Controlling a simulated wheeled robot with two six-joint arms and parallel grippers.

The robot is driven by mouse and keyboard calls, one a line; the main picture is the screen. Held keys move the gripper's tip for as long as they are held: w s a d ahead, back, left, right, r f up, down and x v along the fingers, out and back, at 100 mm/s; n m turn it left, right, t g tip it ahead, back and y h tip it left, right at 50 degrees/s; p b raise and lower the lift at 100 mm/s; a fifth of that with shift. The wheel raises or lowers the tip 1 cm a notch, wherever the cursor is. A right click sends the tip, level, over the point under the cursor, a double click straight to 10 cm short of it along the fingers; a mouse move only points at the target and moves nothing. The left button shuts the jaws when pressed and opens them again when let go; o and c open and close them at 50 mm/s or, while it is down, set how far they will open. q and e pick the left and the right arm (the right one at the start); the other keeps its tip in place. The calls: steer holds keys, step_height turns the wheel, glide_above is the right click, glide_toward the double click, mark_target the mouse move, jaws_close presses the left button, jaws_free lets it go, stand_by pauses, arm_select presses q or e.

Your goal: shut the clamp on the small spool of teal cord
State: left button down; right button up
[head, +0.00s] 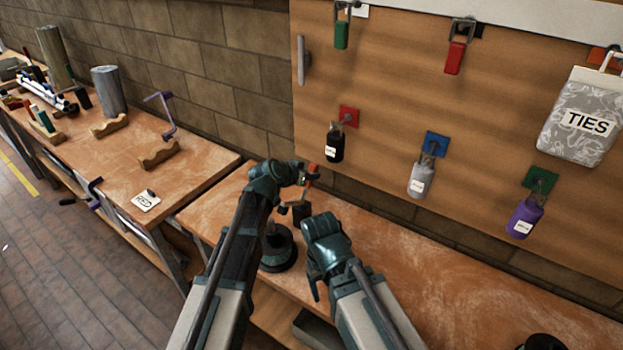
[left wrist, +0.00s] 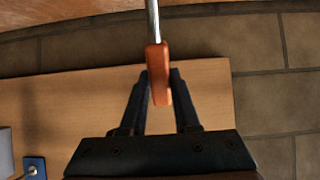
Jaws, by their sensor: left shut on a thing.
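My left gripper (head: 308,178) is shut on an orange handle (left wrist: 157,72) above the right-hand bench. In the left wrist view the handle sits between the two fingers, with a metal rod (left wrist: 153,22) running from it. A dark block (head: 301,212) stands just below the gripper; it may be part of the clamp. A dark, round-based thing (head: 278,250) like a spool stands on the bench, partly behind my left arm; whether its cord is teal I cannot tell. My right gripper (head: 313,288) is low over the bench beside it; its jaws are unclear.
A wooden board (head: 385,100) behind the bench carries padlocks on coloured plates and a grey TIES bag (head: 583,120). The left bench (head: 190,180) holds wooden cradles, a grey cylinder (head: 108,90) and a RED card (head: 146,200). The right-hand bench (head: 450,280) is mostly clear.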

arm_select(q)
steer(key=shift+s+a+t, duration=0.15)
steer(key=shift+s+t, duration=0.05)
steer(key=shift+t, duration=0.1)
arm_select(e)
steer(key=shift+f, duration=0.3)
arm_select(q)
steer(key=c, duration=0.6)
jaws_free()
steer(key=shift+r, duration=0.1)
steer(key=shift+c, duration=0.2)
steer(key=p+v, duration=0.6)
steer(key=v, duration=0.6)
steer(key=shift+s+a+r+p, duration=0.15)
steer(key=shift+s+a+p, duration=0.05)
steer(key=shift+a+p, duration=0.15)
steer(key=shift+s+a+r, duration=0.2)
steer(key=shift+s+a, duration=0.05)
steer(key=shift+s, duration=0.15)
arm_select(e)
step_height(320, 180, up, 7)
steer(key=shift+r, duration=0.15)
arm_select(q)
steer(key=shift+c, duration=0.2)
